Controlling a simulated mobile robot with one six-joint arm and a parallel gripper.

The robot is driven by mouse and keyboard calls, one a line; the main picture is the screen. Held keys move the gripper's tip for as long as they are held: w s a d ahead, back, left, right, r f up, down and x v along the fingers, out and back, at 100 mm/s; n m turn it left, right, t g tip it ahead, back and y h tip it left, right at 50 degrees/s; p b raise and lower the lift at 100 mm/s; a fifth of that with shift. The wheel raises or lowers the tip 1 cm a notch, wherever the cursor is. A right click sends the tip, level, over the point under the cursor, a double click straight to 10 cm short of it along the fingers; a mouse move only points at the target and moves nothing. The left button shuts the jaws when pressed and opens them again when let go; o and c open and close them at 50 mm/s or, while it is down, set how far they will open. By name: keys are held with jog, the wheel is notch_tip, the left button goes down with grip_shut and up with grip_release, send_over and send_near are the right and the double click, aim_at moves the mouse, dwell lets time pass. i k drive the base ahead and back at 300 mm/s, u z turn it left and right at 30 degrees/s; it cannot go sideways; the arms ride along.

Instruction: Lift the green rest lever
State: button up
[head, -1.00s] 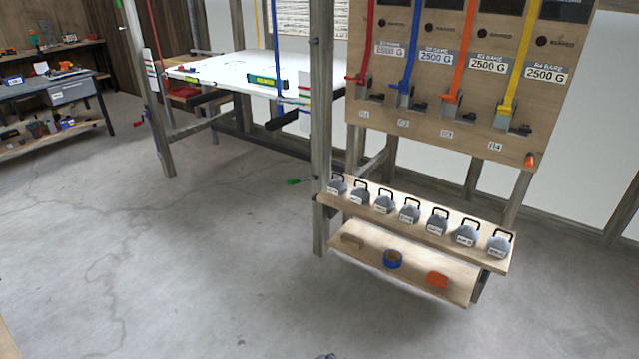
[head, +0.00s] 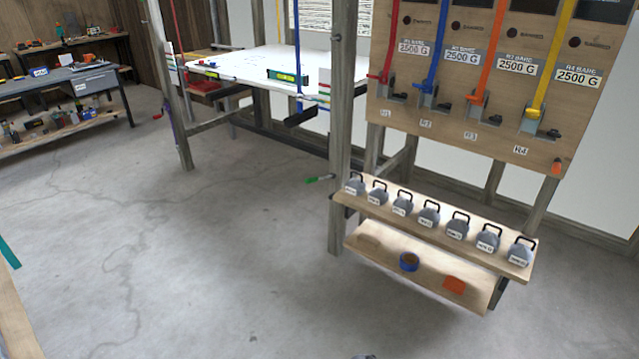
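The green rest lever (head: 318,179) is a small green-handled lever on the side of the wooden post (head: 341,150), just left of the weight shelf. It sticks out to the left and looks close to level, with a slight tilt. My gripper is not clearly in view. A small dark shape at the bottom edge of the picture is too cut off to identify. Nothing is seen touching the lever.
A shelf (head: 425,226) with several grey weights stands right of the post, with blue tape (head: 409,262) on a lower board. A panel (head: 440,140) with coloured straps is above. A white roof panel (head: 262,65) lies behind. The concrete floor (head: 200,240) at left is open.

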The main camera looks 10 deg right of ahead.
aim_at(312, 180)
jog(key=u, duration=0.05)
jog(key=i, duration=1)
jog(key=z, duration=0.05)
